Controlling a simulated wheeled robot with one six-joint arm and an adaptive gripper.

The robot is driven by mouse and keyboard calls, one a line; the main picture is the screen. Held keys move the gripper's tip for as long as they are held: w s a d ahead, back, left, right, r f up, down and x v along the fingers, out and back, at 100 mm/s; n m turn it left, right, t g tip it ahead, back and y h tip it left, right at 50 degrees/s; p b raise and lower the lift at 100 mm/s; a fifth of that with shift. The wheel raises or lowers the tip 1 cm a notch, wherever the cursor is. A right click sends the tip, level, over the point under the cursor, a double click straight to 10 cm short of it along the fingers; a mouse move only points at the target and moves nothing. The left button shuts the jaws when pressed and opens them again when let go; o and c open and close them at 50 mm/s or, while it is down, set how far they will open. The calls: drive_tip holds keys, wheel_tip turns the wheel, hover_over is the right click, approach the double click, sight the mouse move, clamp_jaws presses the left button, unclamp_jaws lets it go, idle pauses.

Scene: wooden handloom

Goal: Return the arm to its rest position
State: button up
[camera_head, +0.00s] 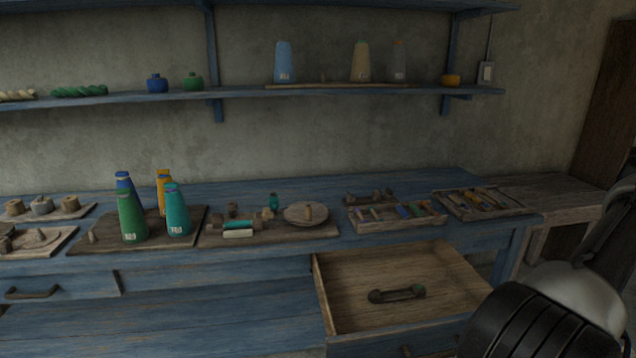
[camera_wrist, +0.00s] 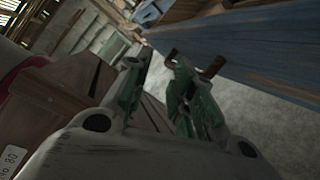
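My gripper (camera_wrist: 158,62) shows in the wrist view with its two green fingers apart. Nothing is visible between them, so it is open and empty. It is beside the blue bench (camera_wrist: 235,45), with the stone floor behind the fingers. In the head view, part of my black and white arm (camera_head: 545,315) is at the lower right. The gripper itself is not visible there.
An open drawer (camera_head: 440,322) juts from the blue bench (camera_head: 200,283), with a dark curved item (camera_head: 397,293) inside. Cones, trays and tools cover the bench top. A shelf (camera_head: 130,100) hangs above. A wooden crate (camera_wrist: 55,95) stands left in the wrist view.

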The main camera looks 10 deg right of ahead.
drive_tip(key=w+a+r+n+g+h, duration=0.2)
drive_tip(key=r+n+g+h, duration=0.1)
drive_tip(key=r+n, duration=0.4)
drive_tip(key=w+a+r+n+g+h, duration=0.25)
drive_tip(key=r+n, duration=0.25)
drive_tip(key=r, duration=0.3)
drive_tip(key=w+a+r+n+g+h, duration=0.1)
drive_tip(key=a+r+n+g+h, duration=0.15)
drive_tip(key=r+n, duration=0.45)
drive_tip(key=s+a+r+n+t+h, duration=0.2)
drive_tip(key=a+r+n+h, duration=0.1)
drive_tip(key=r+n, duration=0.4)
drive_tip(key=s+a+r+n+t+h, duration=0.3)
drive_tip(key=a+r+n+h, duration=0.1)
drive_tip(key=r+n, duration=0.4)
drive_tip(key=shift+s+a+n+t, duration=0.15)
drive_tip(key=shift+a+n+t, duration=0.2)
drive_tip(key=shift+a, duration=0.4)
